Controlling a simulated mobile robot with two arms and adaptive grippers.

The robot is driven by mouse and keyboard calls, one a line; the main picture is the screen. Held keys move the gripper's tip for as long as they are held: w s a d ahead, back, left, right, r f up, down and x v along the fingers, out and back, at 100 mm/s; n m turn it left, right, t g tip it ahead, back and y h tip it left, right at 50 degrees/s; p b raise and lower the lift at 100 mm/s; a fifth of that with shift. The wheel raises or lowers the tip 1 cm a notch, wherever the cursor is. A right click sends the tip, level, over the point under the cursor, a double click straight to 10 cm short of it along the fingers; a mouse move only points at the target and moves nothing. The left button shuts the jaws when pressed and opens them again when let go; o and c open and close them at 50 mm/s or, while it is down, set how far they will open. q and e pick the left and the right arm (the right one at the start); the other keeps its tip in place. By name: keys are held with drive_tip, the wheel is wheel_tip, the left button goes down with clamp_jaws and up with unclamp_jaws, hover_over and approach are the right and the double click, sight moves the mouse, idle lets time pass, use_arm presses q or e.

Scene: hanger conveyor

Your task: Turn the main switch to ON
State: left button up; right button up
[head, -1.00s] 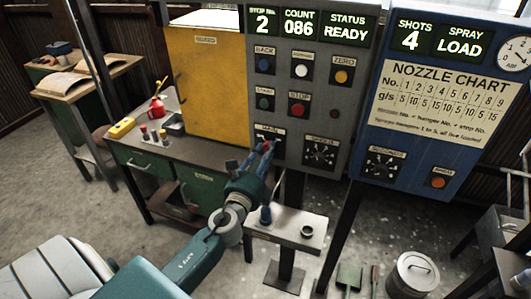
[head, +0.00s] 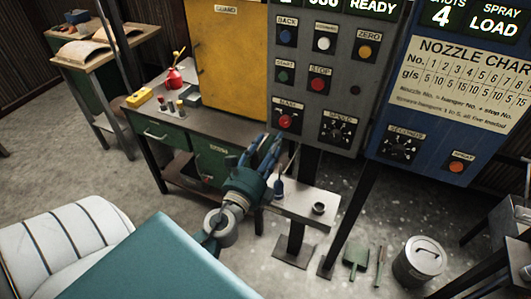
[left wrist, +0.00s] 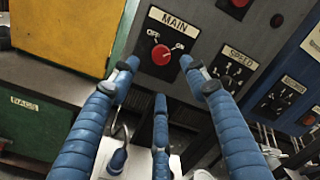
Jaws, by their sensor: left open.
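The main switch (head: 286,121) is a red round knob under a MAIN label, low on the left of the grey control panel (head: 333,90). In the left wrist view the red knob (left wrist: 162,54) shows between OFF and ON marks, OFF at upper left and ON at upper right. I cannot tell for sure which mark it points to. My left gripper (head: 264,147) has blue fingers, spread and empty, below the knob and apart from it. In the left wrist view its fingertips (left wrist: 160,76) frame the knob from below. My right gripper is not in view.
The speed dial (head: 337,128) is right of the switch, and the red stop button (head: 318,84) is above. A yellow guard (head: 228,55) stands left; a blue spray cabinet (head: 466,105) stands right.

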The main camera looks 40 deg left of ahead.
use_arm(q)
drive_tip(key=shift+v, duration=1.75)
drive_tip(key=shift+f, duration=0.15)
drive_tip(key=s+d+f+n+g+h+b, duration=0.1)
drive_tip(key=s+d+f+n+g, duration=0.15)
drive_tip(key=f, duration=1.05)
drive_tip(key=s+d+f+n+g+h, duration=0.1)
drive_tip(key=s+f+n+g, duration=0.25)
drive_tip(key=f, duration=0.95)
drive_tip(key=s+d+f+n+g+h+b, duration=0.1)
drive_tip(key=s+d+f+n+g, duration=0.2)
drive_tip(key=f, duration=1)
drive_tip(key=s+d+f+n+g, duration=0.1)
drive_tip(key=s+f+n+g, duration=0.1)
drive_tip(key=s+f, duration=0.5)
drive_tip(key=s+d+f+n+g+h, duration=0.1)
drive_tip(key=s+f+n, duration=0.4)
drive_tip(key=s, duration=0.9)
drive_tip(key=s+d+f+n+g+b, duration=0.1)
drive_tip(key=s+d+f+n+g, duration=0.2)
drive_tip(key=s+f, duration=0.7)
drive_tip(key=shift+s+f+n+g+h, duration=0.3)
drive_tip(key=shift+f+n+g, duration=0.15)
drive_tip(key=shift+g, duration=0.65)
